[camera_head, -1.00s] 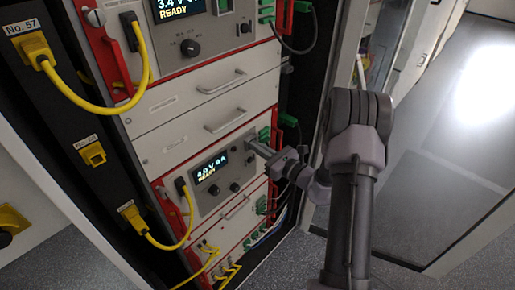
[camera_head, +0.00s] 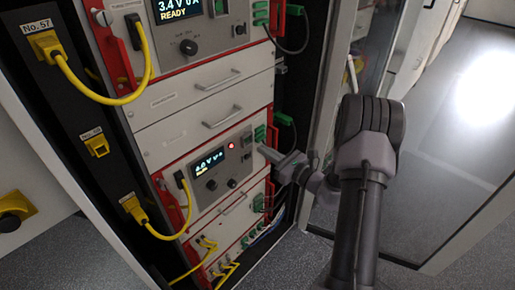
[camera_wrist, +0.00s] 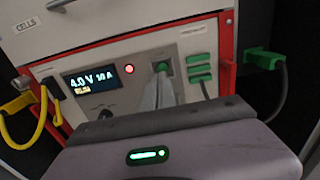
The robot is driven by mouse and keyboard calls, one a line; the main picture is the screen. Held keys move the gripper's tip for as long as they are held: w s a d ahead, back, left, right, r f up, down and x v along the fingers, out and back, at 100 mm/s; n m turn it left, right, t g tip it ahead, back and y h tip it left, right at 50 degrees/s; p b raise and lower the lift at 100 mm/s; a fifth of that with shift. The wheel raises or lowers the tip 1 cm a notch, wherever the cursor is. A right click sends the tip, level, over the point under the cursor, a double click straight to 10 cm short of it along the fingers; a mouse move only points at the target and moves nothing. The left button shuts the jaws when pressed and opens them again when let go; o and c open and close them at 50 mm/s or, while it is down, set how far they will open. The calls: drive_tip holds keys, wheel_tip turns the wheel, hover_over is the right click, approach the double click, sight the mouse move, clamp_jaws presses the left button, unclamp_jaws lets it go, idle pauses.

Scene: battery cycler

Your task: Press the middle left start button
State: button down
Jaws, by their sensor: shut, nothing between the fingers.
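The middle cycler unit of the rack has a light grey front panel (camera_head: 238,172) with a lit display (camera_head: 207,161). A round red light (camera_head: 231,146) glows right of the display; it also shows in the wrist view (camera_wrist: 129,69). There the display (camera_wrist: 90,79) reads 4.0 V 10 A. A green button-like part (camera_wrist: 161,66) sits right of the red light, just past my fingertips. My gripper (camera_head: 263,149) is shut and empty, pointing at the panel's right part. I cannot tell whether its tips (camera_wrist: 161,76) touch the panel.
An upper unit with a READY display (camera_head: 178,9) sits above blank drawers with handles (camera_head: 221,116). Yellow cables (camera_head: 107,99) hang at the left. Green connectors (camera_wrist: 200,69) and a green plug (camera_wrist: 262,58) lie close right of my fingers. A glass door (camera_head: 337,70) stands right of the rack.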

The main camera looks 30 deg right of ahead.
drive_tip(key=p+v, duration=0.1)
drive_tip(key=v, duration=0.6)
drive_tip(key=shift+d+f, duration=0.15)
drive_tip(key=shift+d, duration=0.15)
